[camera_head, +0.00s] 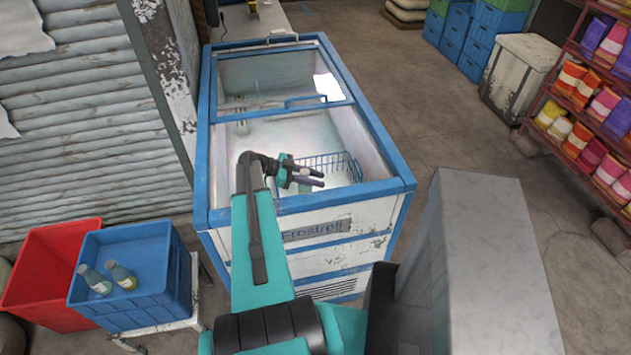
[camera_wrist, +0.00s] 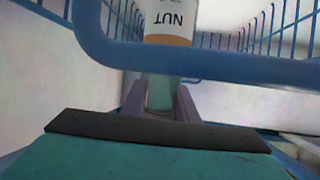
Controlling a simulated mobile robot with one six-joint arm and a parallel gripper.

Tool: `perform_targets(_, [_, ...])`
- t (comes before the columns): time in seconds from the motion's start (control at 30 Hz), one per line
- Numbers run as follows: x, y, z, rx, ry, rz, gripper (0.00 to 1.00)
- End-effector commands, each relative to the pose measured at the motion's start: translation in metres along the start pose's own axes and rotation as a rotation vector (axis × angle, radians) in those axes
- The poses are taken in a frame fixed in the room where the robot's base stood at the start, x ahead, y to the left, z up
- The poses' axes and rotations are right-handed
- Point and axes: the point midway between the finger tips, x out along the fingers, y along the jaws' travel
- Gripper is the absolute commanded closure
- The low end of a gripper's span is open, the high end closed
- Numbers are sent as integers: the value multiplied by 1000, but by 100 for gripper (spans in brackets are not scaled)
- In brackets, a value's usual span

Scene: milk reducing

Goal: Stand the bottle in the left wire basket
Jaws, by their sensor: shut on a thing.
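My gripper (camera_head: 318,178) is inside the open chest freezer, at the near left part of a blue wire basket (camera_head: 345,160). It is shut on the bottle (camera_head: 305,183), which shows small and pale between the fingers. In the wrist view the bottle (camera_wrist: 172,22) has a white label reading "NUT" upside down and an orange-brown band. Its narrower greenish part is between the fingers (camera_wrist: 160,100). The basket's thick blue rim (camera_wrist: 220,66) crosses in front of the bottle and hides part of it. Basket wires show on both sides. Whether the bottle touches the basket floor is hidden.
The freezer's blue front edge (camera_head: 310,202) and sliding glass lid (camera_head: 280,78) bound the opening. A blue crate (camera_head: 150,285) with two bottles stands at the lower left, beside a red crate (camera_head: 45,260). Shelves of colourful packets (camera_head: 590,110) are at the right.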

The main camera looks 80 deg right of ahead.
Motion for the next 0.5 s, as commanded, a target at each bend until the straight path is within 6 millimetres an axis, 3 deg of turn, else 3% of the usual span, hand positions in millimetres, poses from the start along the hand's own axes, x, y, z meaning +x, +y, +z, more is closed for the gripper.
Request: perform_targets(0.5, [3, 0, 5, 1, 2, 1, 100])
